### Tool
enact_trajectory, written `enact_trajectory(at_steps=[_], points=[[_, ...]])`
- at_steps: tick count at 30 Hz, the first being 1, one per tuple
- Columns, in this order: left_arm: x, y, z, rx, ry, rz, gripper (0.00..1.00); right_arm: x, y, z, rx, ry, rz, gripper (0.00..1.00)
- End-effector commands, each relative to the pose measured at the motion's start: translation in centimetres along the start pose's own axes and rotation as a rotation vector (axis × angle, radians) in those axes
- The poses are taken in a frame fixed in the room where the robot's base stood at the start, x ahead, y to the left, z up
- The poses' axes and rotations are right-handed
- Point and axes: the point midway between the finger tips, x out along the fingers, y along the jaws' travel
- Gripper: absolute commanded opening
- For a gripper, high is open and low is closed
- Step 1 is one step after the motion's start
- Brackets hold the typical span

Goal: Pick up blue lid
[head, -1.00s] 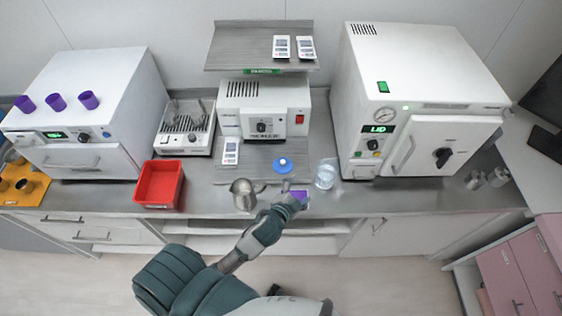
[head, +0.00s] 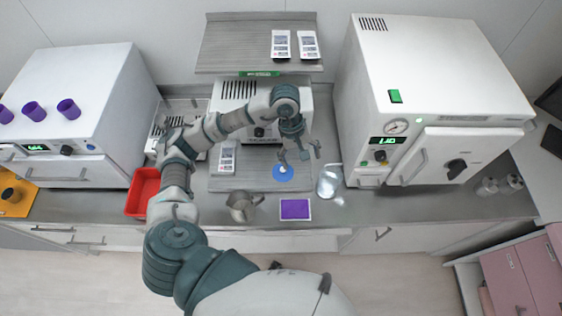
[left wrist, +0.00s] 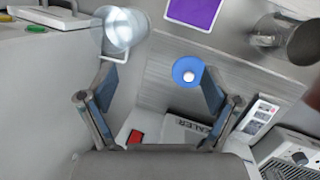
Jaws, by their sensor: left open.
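The blue lid (head: 283,173) is a small round disc with a pale knob, lying on the grey steel counter in front of the middle device. It also shows in the left wrist view (left wrist: 179,68), near the tip of one finger. My left gripper (head: 298,155) is open and empty, with its fingers just above and behind the lid in the head view. In the left wrist view the left gripper (left wrist: 158,95) has its two fingers wide apart, and the lid lies close to the right one. My right gripper is not in view.
A clear glass beaker (head: 329,181) stands right of the lid, and a metal jug (head: 243,207) stands to its front left. A purple pad (head: 295,209) lies at the counter's front. A raised shelf (head: 235,45) overhangs the middle device. A red bin (head: 140,195) is further left.

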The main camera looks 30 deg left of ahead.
Motion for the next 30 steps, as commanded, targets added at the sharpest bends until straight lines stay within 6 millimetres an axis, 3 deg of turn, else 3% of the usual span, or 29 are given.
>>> enact_trajectory(at_steps=[3, 8, 21, 30], points=[[-2.6, -2.6, -3.5, 0.019, 0.159, -0.127, 0.89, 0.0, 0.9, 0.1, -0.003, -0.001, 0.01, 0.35], [-3.1, -4.3, -5.2, 0.021, 0.218, -0.192, 0.89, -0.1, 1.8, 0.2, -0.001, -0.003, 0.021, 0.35], [6.0, -6.2, -7.4, 0.02, 0.21, -0.191, 0.89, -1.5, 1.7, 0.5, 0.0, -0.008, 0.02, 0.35], [8.7, -6.4, -7.9, 0.02, 0.212, -0.19, 0.89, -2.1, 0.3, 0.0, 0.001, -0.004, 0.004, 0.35]])
